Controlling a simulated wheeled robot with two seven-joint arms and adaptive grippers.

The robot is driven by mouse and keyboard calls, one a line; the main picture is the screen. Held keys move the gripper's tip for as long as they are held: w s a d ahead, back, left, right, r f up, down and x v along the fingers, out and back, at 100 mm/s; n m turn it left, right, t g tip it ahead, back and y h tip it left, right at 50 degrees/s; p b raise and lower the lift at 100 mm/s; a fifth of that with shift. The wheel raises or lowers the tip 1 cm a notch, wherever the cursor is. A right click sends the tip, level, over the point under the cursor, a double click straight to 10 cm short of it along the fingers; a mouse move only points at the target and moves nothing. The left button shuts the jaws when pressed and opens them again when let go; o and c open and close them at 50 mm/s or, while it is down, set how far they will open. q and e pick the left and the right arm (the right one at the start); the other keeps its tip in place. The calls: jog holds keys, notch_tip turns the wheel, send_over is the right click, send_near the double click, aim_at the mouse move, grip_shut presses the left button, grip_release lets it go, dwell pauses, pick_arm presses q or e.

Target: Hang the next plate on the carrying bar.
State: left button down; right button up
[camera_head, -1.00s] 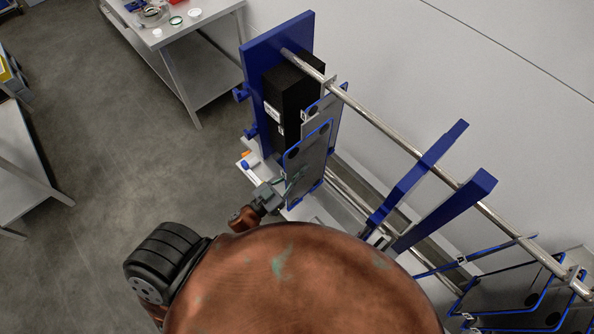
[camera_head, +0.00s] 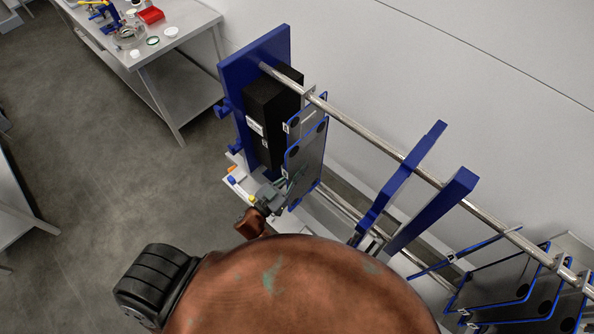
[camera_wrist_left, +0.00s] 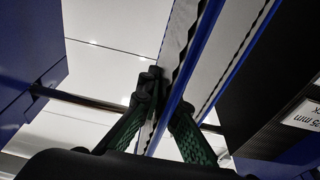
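The metal plate with a blue edge (camera_head: 306,165) is held upright beside the black block, its top below the carrying bar (camera_head: 360,129). My left gripper (camera_head: 290,188) is at its lower left edge in the head view. In the left wrist view the fingers (camera_wrist_left: 167,110) lie on both sides of the plate's blue edge (camera_wrist_left: 185,75), shut on it. Another plate (camera_head: 311,107) is just behind the held one, by a hook at the bar. The held plate hides most of it. Whether the held plate touches the bar cannot be told. My right gripper is not in view.
A blue end frame (camera_head: 240,90) with a black block (camera_head: 268,118) stands to the left. Two blue uprights (camera_head: 435,210) cross the bar further right, and several plates (camera_head: 510,290) hang beyond. A lower rail (camera_head: 340,202) runs below. A bench (camera_head: 180,55) stands at top left.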

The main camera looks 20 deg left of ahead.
aim_at(319, 153)
pick_arm(q)
jog(key=shift+f+x, duration=0.1)
jog(key=shift+x, duration=1)
jog(key=shift+f+x, duration=0.15)
jog(key=shift+x, duration=1)
jog(key=w, duration=0.1)
jog(key=w+d, duration=0.1)
jog(key=w, duration=0.1)
jog(key=w+b, duration=0.1)
jog(key=w, duration=0.1)
jog(key=shift+d+f, duration=0.2)
jog(key=shift+d, duration=0.2)
jog(key=shift+s+f+b, duration=0.1)
jog(key=shift+f+b, duration=0.3)
jog(key=shift+f, duration=0.2)
